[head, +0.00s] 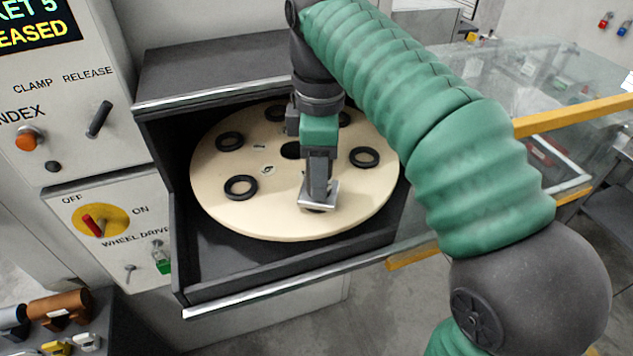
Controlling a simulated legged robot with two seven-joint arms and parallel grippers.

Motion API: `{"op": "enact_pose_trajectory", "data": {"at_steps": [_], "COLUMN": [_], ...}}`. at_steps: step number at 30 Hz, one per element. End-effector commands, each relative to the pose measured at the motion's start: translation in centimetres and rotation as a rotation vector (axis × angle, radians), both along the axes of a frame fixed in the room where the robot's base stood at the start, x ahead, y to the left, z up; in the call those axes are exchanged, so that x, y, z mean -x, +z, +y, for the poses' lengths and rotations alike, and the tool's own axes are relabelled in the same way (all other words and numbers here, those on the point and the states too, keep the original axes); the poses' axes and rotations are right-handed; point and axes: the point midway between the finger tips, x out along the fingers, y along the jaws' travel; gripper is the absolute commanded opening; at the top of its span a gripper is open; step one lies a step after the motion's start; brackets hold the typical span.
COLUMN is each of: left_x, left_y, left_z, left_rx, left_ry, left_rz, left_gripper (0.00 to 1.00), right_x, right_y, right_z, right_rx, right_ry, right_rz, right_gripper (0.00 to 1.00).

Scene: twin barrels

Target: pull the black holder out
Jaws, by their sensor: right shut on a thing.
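My right gripper (318,196) reaches down from above onto the front part of a round cream wheel (220,185). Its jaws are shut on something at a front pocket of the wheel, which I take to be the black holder. The holder is almost wholly hidden by the fingers and a flat silvery piece at their tips; only a little dark shows below. I cannot tell how deep it sits. Black rings (241,187) surround the other pockets, including one to the right (364,157). My left gripper is not in view.
The wheel lies in a dark open-fronted housing with a metal front edge (260,287). A control panel (70,110) with knobs and a lever stands at the left. A glass panel with a yellow bar (575,114) is at the right. Small parts (60,306) lie at the lower left.

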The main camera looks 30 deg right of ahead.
Motion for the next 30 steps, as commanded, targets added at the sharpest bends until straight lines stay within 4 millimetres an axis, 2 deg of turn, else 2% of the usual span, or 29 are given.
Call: {"op": "enact_pose_trajectory", "data": {"at_steps": [1, 4, 30], "left_x": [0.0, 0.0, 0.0], "left_y": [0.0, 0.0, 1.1], "left_z": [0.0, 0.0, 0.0], "left_rx": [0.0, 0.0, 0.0], "left_ry": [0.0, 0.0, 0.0], "left_rz": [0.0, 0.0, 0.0], "left_gripper": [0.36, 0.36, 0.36], "right_x": [0.0, -0.1, -0.1], "right_y": [0.1, 0.0, 1.1], "right_z": [0.0, 0.0, 0.0], "right_rx": [-0.001, -0.001, -0.001], "right_ry": [0.0, 0.0, 0.0], "right_rz": [-0.001, 0.0, -0.003], "right_gripper": [0.12, 0.0, 0.0]}}
